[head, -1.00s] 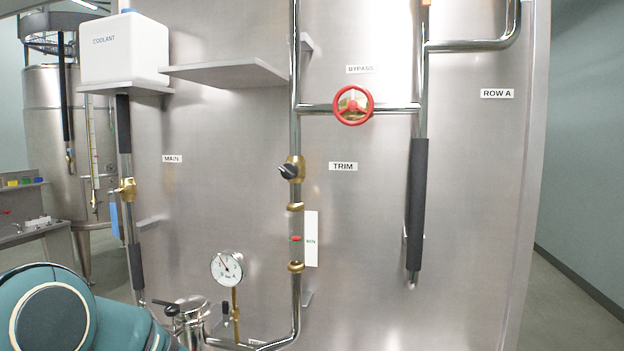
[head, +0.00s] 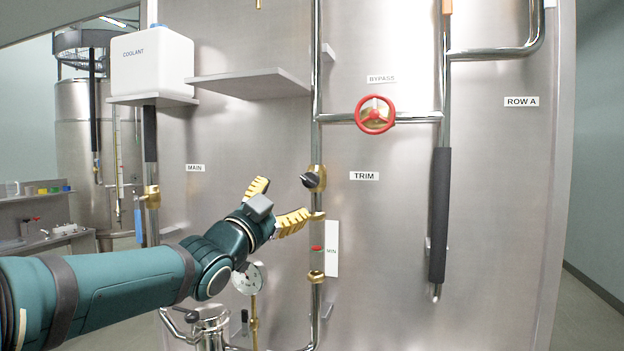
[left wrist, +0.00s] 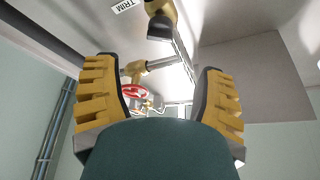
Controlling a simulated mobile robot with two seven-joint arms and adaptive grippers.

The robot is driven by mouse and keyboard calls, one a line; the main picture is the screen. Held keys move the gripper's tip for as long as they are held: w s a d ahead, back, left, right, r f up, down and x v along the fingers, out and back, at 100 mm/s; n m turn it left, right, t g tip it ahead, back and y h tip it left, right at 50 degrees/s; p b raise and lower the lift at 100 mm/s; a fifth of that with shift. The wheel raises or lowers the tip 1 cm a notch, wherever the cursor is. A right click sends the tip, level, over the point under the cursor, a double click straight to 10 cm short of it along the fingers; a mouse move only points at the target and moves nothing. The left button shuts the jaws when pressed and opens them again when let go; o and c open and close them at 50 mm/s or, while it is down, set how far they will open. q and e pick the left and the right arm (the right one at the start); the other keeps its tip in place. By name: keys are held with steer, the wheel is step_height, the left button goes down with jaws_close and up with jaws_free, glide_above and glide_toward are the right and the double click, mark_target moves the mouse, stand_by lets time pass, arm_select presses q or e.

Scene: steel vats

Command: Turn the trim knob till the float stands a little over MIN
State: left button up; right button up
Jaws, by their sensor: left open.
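The trim knob (head: 309,180) is a black handle on a brass valve, left of the TRIM label (head: 364,176). Below it on the same pipe, the red float (head: 317,248) shows in a sight tube beside a white plate marked MIN (head: 332,249). The float stands about level with the MIN lettering. My left gripper (head: 281,204) is open and empty, just left of and slightly below the knob, apart from it. In the left wrist view the spread yellow fingers (left wrist: 160,98) show, with the TRIM label at the top. My right gripper is out of view.
A red BYPASS handwheel (head: 374,114) sits up and right of the knob. A steel shelf (head: 250,83) juts out above left. A dial gauge (head: 247,278) is partly covered by my left arm. The panel right of the TRIM label is clear up to a dark-sleeved pipe (head: 439,215).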

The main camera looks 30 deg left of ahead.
mark_target(307, 180)
arm_select(q)
steer(key=p+x, duration=0.1)
steer(key=x, duration=0.9)
steer(key=shift+w, duration=0.2)
steer(key=shift+c, duration=0.2)
steer(key=c, duration=1.1)
